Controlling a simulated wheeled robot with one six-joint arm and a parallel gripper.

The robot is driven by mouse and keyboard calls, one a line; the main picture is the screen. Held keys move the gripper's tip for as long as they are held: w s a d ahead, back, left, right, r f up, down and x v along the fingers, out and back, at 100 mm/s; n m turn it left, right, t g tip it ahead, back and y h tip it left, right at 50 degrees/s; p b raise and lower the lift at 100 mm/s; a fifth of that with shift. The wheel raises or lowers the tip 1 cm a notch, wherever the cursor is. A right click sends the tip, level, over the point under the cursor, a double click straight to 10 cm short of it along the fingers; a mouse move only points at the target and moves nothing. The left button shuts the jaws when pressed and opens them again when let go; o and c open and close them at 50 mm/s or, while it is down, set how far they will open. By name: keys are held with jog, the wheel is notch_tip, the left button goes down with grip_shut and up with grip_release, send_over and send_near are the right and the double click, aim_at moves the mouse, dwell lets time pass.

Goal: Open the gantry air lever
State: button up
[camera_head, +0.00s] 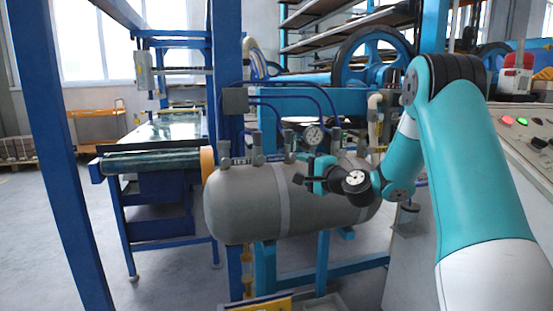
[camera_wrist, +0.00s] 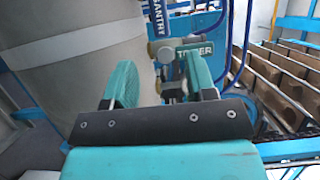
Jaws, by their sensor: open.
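My gripper (camera_head: 301,170) is open beside the grey air tank (camera_head: 245,205), below the pressure gauge (camera_head: 314,135), in the head view. In the wrist view my gripper (camera_wrist: 160,75) has its two teal fingers apart. A label reading roughly "GANTHRY" (camera_wrist: 160,15) stands at the top of the wrist view, and a "TOWER" label (camera_wrist: 195,52) sits below it, partly behind the right finger. Brass and grey valve fittings (camera_wrist: 166,52) show beside the "TOWER" label, beyond the fingers. I cannot tell which part is the gantry lever or its position. Nothing is seen held.
Several valve fittings (camera_head: 257,150) line the tank's top, with blue hoses (camera_head: 300,88) above them. A blue post (camera_head: 228,60) rises at the tank's left. A control panel (camera_head: 530,140) stands at right. Open floor (camera_head: 150,290) lies at left.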

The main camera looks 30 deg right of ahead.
aim_at(278, 159)
jog(key=w, duration=0.4)
jog(key=w+a+p, duration=0.1)
jog(key=w, duration=0.6)
jog(key=shift+w+a, duration=0.25)
jog(key=shift+w, duration=0.15)
jog(key=shift+p, duration=0.3)
grip_shut()
